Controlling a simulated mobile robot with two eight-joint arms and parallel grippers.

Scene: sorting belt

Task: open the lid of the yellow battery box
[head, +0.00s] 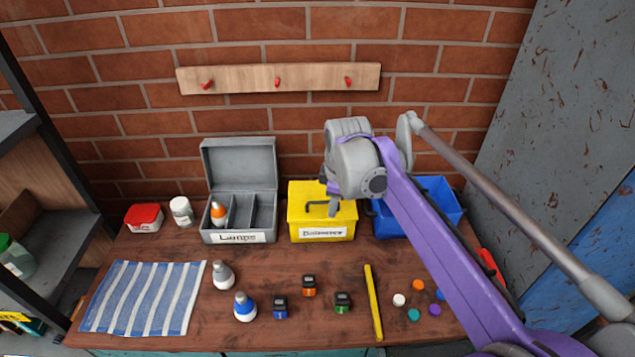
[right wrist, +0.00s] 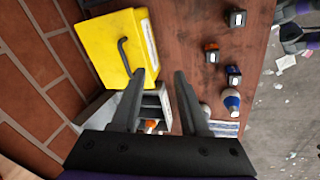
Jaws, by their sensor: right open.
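The yellow battery box (head: 318,230) stands at the back of the workbench, its lid down, with a dark bar handle (head: 317,204) on top and a white label in front. In the right wrist view the yellow box (right wrist: 107,50) is at upper left with its handle (right wrist: 125,56). My right gripper (head: 333,208) is over the right part of the lid, pointing down, and hides part of it. In the wrist view its two fingers (right wrist: 163,88) are apart with nothing between them; one fingertip is near the handle's end. I cannot tell whether they touch. My left gripper is not in view.
A grey open box (head: 211,222) labelled for lamps stands left of the yellow box; a blue bin (head: 440,203) stands right, partly behind my arm. Bulbs, small blocks, a yellow stick (head: 373,303) and coloured caps lie in front. A striped cloth (head: 143,297) lies at left.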

